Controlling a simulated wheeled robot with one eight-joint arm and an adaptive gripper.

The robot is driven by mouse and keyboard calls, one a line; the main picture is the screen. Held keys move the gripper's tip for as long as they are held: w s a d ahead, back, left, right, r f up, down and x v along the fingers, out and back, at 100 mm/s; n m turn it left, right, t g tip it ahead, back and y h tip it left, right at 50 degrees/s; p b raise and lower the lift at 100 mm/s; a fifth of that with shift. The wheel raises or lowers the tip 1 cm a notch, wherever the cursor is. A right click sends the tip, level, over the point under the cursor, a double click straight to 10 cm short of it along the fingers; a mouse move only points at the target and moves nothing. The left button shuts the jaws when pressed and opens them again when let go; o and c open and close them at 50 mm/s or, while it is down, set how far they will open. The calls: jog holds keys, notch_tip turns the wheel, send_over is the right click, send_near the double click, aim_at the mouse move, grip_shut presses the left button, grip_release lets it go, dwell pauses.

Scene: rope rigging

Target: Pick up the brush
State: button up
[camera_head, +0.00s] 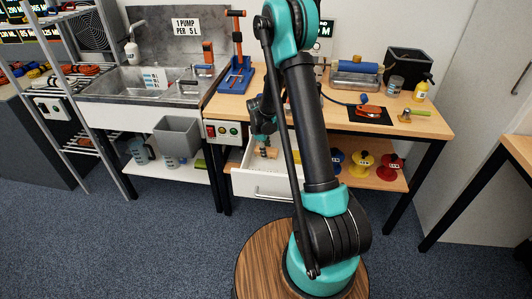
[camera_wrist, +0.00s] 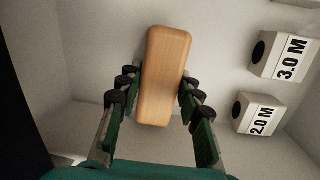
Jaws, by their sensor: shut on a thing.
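The brush (camera_wrist: 163,75) shows as a plain light-wood block with rounded edges in the wrist view; no bristles are visible from this side. My gripper (camera_wrist: 155,100) has its green and black fingers on both long sides of the wood, shut on it. In the head view my gripper (camera_head: 263,148) reaches down into the open white drawer (camera_head: 262,186) under the workbench, and a small tan bit of the brush (camera_head: 271,153) shows at the fingers. I cannot tell whether the brush touches the drawer floor.
Two white blocks marked 3.0 M (camera_wrist: 284,56) and 2.0 M (camera_wrist: 258,113) lie right of the brush in the drawer. Drawer walls stand close around. The workbench top (camera_head: 335,118) is above; a sink (camera_head: 145,80) is at left. My arm hides part of the drawer.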

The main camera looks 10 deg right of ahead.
notch_tip(320, 180, up, 20)
dwell(0.7)
